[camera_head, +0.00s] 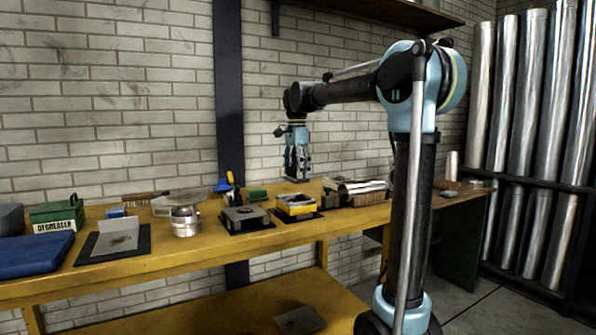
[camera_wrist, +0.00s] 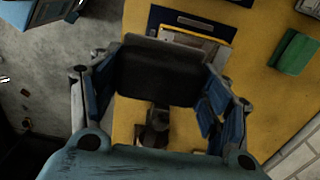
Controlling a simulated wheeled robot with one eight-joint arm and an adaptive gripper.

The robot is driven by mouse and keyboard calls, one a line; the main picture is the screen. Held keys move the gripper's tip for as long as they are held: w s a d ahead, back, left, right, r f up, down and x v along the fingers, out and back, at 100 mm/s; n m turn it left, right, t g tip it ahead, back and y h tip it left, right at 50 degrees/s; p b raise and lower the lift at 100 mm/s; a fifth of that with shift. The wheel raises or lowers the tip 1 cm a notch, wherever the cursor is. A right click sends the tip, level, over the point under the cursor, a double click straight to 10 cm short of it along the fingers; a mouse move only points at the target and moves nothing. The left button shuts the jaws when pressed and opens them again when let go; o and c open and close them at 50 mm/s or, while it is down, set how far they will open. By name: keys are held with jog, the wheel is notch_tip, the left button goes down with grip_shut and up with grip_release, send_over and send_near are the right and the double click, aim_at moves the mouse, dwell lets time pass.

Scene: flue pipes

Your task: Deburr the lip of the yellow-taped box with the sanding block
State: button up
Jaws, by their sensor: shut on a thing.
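The yellow-taped box (camera_head: 296,206) stands on a dark mat on the yellow bench, with yellow around its sides and a grey top. My gripper (camera_head: 297,173) points down above it, with a visible gap. In the wrist view my gripper (camera_wrist: 155,85) is shut on a dark block (camera_wrist: 155,72) with a greyish edge, which I take for the sanding block. The block lies across the jaws and hides much of the bench below. A box with a pale, yellowish edge (camera_wrist: 205,45) shows partly behind it; I cannot tell surely which box.
A grey box (camera_head: 246,216) on a dark mat stands left of the yellow-taped box. A green block (camera_head: 257,195) lies behind, also in the wrist view (camera_wrist: 295,52). Metal cans (camera_head: 186,221) are further left. Shiny pipes (camera_head: 362,186) lie to the right.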

jog(key=shift+w, duration=0.45)
